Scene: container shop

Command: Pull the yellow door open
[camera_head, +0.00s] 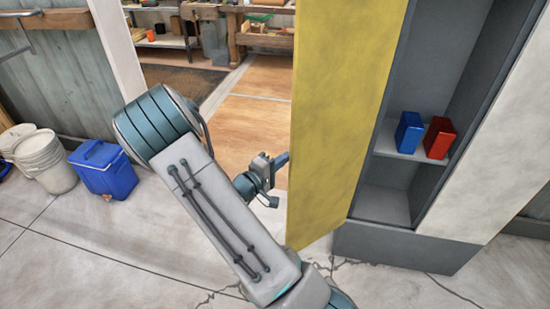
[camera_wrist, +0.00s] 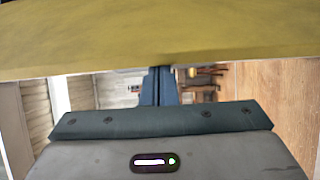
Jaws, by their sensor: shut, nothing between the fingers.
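The yellow door (camera_head: 343,110) stands upright and ajar in the middle of the head view, left of a grey shelf unit. Its left edge stands free beside an open doorway. No handle shows on the visible face. My gripper (camera_head: 283,159) is at the door's left edge, on the doorway side, and its tips seem partly hidden by the door. In the wrist view, the yellow door (camera_wrist: 160,35) spans the top, and my gripper's fingers (camera_wrist: 158,75) are together and empty just below it. I cannot tell if they touch the door.
A blue cooler (camera_head: 103,169) and white buckets (camera_head: 42,158) stand by the left wall. The grey shelf unit (camera_head: 400,239) holds a blue box (camera_head: 408,133) and a red box (camera_head: 439,138). Through the doorway are a wooden floor (camera_head: 255,112) and a workbench (camera_head: 262,40). The front floor is clear.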

